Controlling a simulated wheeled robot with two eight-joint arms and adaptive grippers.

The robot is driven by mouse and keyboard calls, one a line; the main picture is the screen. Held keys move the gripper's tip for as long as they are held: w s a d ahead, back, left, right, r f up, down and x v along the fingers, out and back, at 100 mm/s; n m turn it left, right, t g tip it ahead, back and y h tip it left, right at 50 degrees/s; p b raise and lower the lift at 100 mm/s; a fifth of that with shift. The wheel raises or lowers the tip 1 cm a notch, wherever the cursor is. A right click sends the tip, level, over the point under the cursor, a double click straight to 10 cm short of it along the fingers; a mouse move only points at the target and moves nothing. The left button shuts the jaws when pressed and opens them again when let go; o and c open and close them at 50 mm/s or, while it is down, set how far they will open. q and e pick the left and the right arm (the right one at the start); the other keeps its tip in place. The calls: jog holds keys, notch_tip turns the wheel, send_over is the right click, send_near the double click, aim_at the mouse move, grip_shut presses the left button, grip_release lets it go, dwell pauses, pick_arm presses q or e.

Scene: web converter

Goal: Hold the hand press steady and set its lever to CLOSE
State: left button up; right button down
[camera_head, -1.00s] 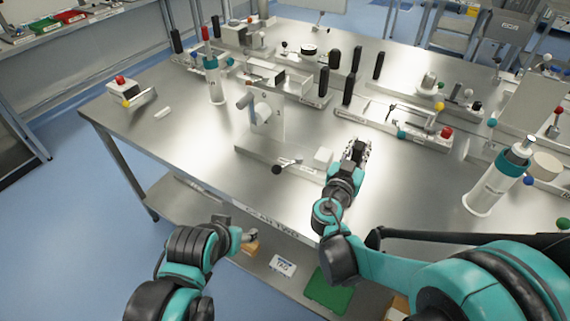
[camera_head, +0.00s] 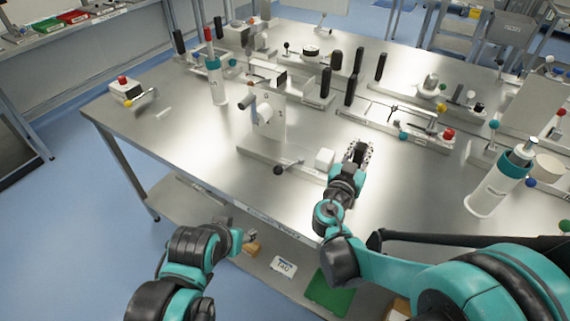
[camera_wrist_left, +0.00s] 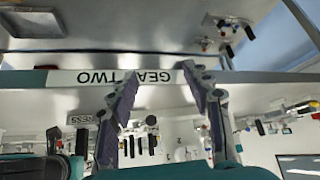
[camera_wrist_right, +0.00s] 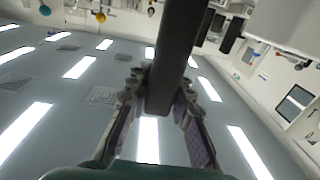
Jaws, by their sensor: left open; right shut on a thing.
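What appears to be the hand press, a pale upright plate (camera_head: 268,113) with a grey cylindrical handle on a long base (camera_head: 255,148), stands near the table's front edge. A lever with a black ball (camera_head: 278,170) sticks out at its front, and a white block (camera_head: 325,158) sits near the base's right end. My right gripper (camera_head: 358,152) is at that right end. My left gripper (camera_wrist_left: 160,78) is open and empty in the left wrist view, low by the table's front edge.
A teal-banded white cylinder (camera_head: 495,185) stands at the right and another (camera_head: 216,82) behind left. A small box with a red button (camera_head: 125,88) is at the far left. Other fixtures crowd the back. The tabletop left of the press is mostly clear.

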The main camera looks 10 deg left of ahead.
pick_arm(q)
jog(key=shift+w, duration=0.1)
jog(key=c, duration=0.5)
jog(key=shift+w+d+r, duration=0.1)
jog(key=shift+w, duration=0.2)
grip_shut()
jog(key=w+r+n+g+h, duration=0.1)
jog(key=w+h, duration=0.1)
jog(key=w, duration=0.3)
jog(key=w+r+n+g+h, duration=0.1)
jog(key=w+h, duration=0.2)
jog(key=w, duration=0.2)
jog(key=w+r+n+g+h, duration=0.1)
jog(key=w+h, duration=0.2)
jog(key=w, duration=0.2)
jog(key=shift+d+r, duration=0.2)
jog(key=shift+r, duration=0.1)
jog(key=w+a+h, duration=0.5)
jog(key=a, duration=0.1)
jog(key=shift+w, duration=0.25)
jog(key=a+h, duration=0.1)
jog(key=a, duration=0.1)
jog(key=a+f+m+h, duration=0.1)
jog(key=a, duration=0.3)
jog(key=shift+w+a+f+m+h, duration=0.1)
jog(key=shift+w+f+m+h, duration=0.05)
jog(key=shift+w+m+h, duration=0.2)
